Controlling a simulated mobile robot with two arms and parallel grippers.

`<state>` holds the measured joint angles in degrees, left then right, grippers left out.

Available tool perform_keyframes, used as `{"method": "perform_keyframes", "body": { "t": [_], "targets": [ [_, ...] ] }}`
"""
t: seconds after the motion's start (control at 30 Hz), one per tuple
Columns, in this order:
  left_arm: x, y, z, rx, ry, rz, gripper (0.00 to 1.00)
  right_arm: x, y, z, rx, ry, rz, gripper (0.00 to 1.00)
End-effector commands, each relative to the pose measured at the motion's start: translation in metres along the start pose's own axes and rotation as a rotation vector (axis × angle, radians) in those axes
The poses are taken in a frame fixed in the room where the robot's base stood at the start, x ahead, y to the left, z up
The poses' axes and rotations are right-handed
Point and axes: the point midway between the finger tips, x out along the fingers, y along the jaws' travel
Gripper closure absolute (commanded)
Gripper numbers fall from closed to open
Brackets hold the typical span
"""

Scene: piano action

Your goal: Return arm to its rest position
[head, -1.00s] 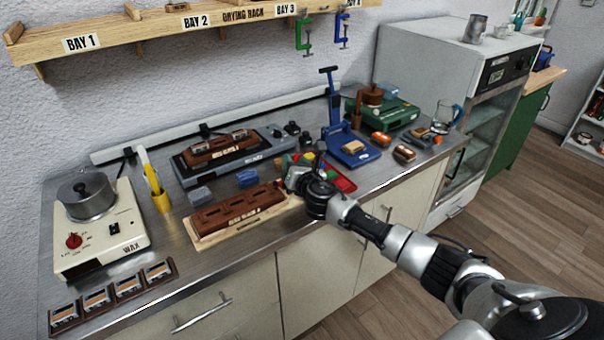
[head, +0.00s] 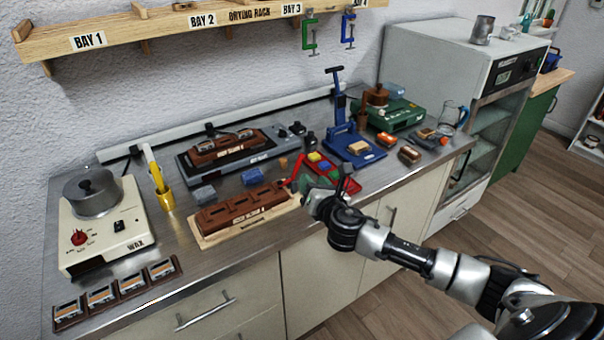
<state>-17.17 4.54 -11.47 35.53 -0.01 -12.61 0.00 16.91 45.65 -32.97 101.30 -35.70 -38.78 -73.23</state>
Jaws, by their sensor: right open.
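My right arm comes in from the lower right, and its gripper (head: 299,178) is at the front edge of the steel counter (head: 186,262). The gripper is open. It is close to the right end of the brown mold block (head: 245,209) and in front of the red tray (head: 343,183) with coloured pieces. The wrist hides part of the tray and counter edge. I cannot tell whether the fingers touch anything. My left gripper is not in view.
A wax heater with a pot (head: 93,193) stands at the left. A blue press (head: 352,147) and a green device (head: 395,114) stand further right. The drying rack (head: 160,24) hangs above. Open floor (head: 500,220) lies at the right.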

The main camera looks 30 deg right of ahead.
Motion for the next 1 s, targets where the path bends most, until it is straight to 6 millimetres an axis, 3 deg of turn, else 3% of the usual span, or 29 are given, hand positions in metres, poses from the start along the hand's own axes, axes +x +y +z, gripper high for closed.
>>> {"method": "perform_keyframes", "body": {
  "t": [0.2,0.33,0.43,0.5,0.6,0.8,1.0],
  "targets": [
    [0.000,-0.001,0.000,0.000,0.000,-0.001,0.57,-0.002,0.001,-0.003,0.017,0.005,-0.003,0.59],
    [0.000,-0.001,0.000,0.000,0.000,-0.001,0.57,-0.025,0.008,-0.031,0.241,0.057,-0.062,0.59],
    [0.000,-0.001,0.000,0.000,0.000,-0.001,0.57,-0.068,0.014,-0.071,0.626,0.135,-0.207,0.59],
    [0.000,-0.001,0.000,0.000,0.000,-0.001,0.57,-0.109,0.016,-0.099,0.944,0.184,-0.368,0.59],
    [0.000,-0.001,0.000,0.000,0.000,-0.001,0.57,-0.161,0.015,-0.125,1.299,0.210,-0.599,0.59],
    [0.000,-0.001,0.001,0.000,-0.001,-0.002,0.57,-0.235,0.013,-0.149,1.708,0.182,-0.961,0.59],
    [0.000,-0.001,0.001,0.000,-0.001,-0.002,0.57,-0.294,0.014,-0.157,1.959,0.103,-1.261,0.59]
  ]
}}
